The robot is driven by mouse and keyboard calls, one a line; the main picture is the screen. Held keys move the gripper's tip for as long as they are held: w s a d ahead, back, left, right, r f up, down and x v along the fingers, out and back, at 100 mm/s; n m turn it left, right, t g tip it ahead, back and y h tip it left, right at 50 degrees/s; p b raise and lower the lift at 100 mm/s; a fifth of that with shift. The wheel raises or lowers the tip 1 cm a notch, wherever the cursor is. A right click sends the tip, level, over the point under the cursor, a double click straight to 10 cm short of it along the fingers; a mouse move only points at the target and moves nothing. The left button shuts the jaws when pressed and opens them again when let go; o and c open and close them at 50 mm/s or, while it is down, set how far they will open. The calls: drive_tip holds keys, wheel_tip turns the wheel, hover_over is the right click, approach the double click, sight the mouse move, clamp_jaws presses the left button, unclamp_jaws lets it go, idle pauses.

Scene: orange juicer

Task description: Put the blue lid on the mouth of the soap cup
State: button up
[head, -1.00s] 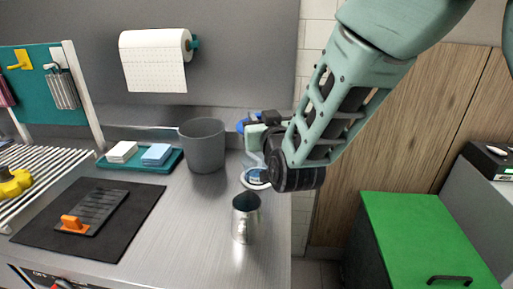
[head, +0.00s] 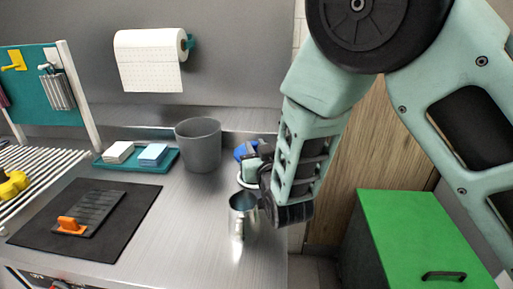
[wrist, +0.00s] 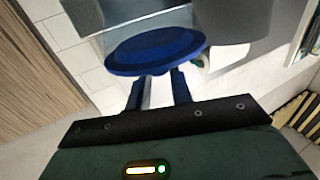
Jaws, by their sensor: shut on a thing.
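The blue lid (wrist: 155,48) is a round blue disc at the fingertips of my gripper (wrist: 158,88) in the wrist view. The fingers are shut on its near edge. In the head view the lid (head: 243,150) shows as a blue patch left of my gripper (head: 252,166), above the counter's right end. A pale, clear-looking rim (head: 242,181) below the gripper seems to belong to the soap cup; most of it is hidden. I cannot tell whether the lid touches the cup.
A metal jug (head: 243,216) stands just in front of the gripper. A grey bin (head: 199,146) stands to its left at the back. A teal tray (head: 111,164) with sponges and a black mat (head: 45,233) lie further left. The counter's middle is clear.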

drive_tip(key=shift+f, duration=0.3)
drive_tip(key=o, duration=0.9)
drive_tip(key=shift+o, duration=0.2)
drive_tip(key=shift+r+p, duration=0.4)
drive_tip(key=shift+r, duration=0.15)
drive_tip(key=s+d+b, duration=0.1)
drive_tip(key=s+b, duration=0.1)
drive_tip(key=s, duration=0.5)
drive_tip(key=shift+s+d+f, duration=0.15)
drive_tip(key=shift+d, duration=0.1)
drive_tip(key=shift+d, duration=0.1)
